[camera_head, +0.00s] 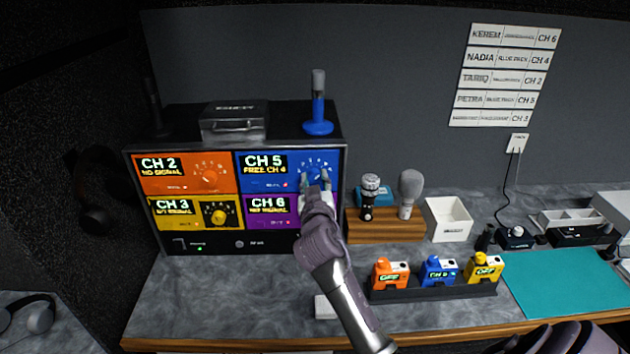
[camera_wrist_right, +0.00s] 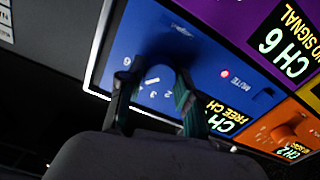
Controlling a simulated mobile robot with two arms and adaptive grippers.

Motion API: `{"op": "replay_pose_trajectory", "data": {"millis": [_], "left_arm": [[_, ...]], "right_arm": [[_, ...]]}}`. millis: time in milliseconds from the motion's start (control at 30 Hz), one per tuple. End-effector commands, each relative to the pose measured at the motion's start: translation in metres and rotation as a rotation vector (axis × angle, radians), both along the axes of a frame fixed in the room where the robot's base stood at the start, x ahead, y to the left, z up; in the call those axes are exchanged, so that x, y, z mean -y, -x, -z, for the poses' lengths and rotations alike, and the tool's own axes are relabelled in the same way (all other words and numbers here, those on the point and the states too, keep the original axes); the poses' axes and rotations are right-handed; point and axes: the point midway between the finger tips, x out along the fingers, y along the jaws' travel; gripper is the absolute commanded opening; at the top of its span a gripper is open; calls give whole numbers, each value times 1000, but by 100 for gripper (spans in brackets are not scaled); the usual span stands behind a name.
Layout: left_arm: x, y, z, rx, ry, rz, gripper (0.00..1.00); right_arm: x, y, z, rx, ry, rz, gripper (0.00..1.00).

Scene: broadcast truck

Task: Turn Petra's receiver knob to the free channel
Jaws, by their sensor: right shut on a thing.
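The blue receiver panel (camera_head: 262,181) is at the upper right of the rack and its display reads CH 5, with FREE CH 4 below. Its blue knob (camera_head: 313,172) has a printed number dial around it. My right gripper (camera_head: 314,184) is shut on this knob, with its fingers on either side. My left gripper is not in view.
Orange (camera_head: 170,184), yellow (camera_head: 175,222) and purple (camera_head: 262,224) panels surround the blue one. Several packs sit in a charger (camera_head: 420,294); microphones stand on a wooden block (camera_head: 385,236). A wall list (camera_head: 505,76) shows channels.

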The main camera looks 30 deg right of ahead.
Motion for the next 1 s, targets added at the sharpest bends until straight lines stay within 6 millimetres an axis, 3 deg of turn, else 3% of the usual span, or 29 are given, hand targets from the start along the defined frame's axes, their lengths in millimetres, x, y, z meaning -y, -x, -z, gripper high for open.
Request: {"op": "replay_pose_trajectory", "data": {"millis": [700, 1000], "left_arm": [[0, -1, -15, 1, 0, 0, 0], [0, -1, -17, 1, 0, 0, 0]], "right_arm": [[-1, 0, 0, -217, 354, -1, 0], [-1, 0, 1, -261, 425, -2, 0]]}}
